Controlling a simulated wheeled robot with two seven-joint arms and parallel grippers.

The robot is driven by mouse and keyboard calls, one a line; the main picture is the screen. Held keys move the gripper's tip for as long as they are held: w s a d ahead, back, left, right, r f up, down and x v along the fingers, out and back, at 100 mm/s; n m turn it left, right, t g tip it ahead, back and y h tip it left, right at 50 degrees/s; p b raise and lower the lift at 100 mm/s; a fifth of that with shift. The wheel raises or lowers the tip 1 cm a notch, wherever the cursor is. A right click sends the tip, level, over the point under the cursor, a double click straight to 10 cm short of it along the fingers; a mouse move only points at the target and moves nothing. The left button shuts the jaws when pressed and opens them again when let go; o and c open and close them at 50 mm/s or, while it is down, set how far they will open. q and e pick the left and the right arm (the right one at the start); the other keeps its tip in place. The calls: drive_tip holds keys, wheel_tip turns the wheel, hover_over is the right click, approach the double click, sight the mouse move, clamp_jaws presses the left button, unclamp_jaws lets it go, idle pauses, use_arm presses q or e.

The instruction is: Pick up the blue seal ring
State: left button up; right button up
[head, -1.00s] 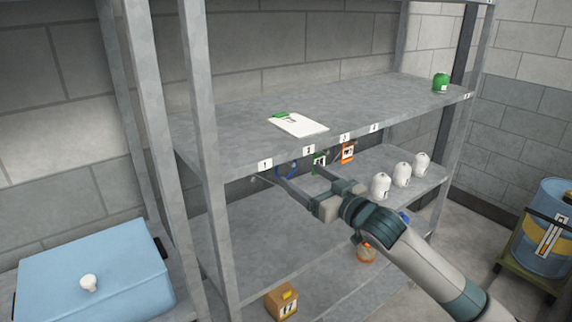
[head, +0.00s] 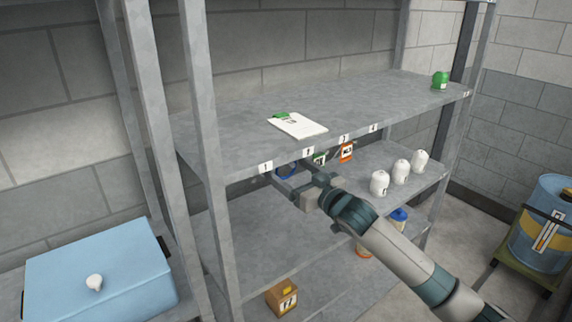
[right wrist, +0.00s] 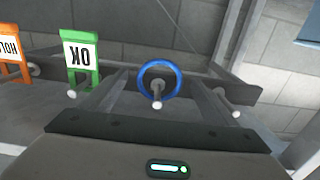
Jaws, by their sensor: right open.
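The blue seal ring (right wrist: 178,72) hangs on a peg in the right wrist view, between the two fingers as seen and beyond them. In the head view the ring (head: 287,176) shows partly, just under the front edge of the upper shelf, near label 1. My right gripper (head: 288,175) is open and reaches in below that shelf edge toward the ring. In the right wrist view its fingers (right wrist: 160,92) stand apart on either side of the ring's peg, with nothing visibly gripped. My left gripper is not in view.
A green OK tag (right wrist: 80,56) and an orange tag (right wrist: 12,55) hang on pegs beside the ring. The upper shelf (head: 225,130) is close above the gripper and holds a clipboard (head: 297,125). White bottles (head: 380,183) stand on the shelf below, to the right.

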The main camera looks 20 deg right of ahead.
idle(0.4)
drive_tip(key=c, duration=1.1)
drive_tip(key=shift+r, duration=0.1)
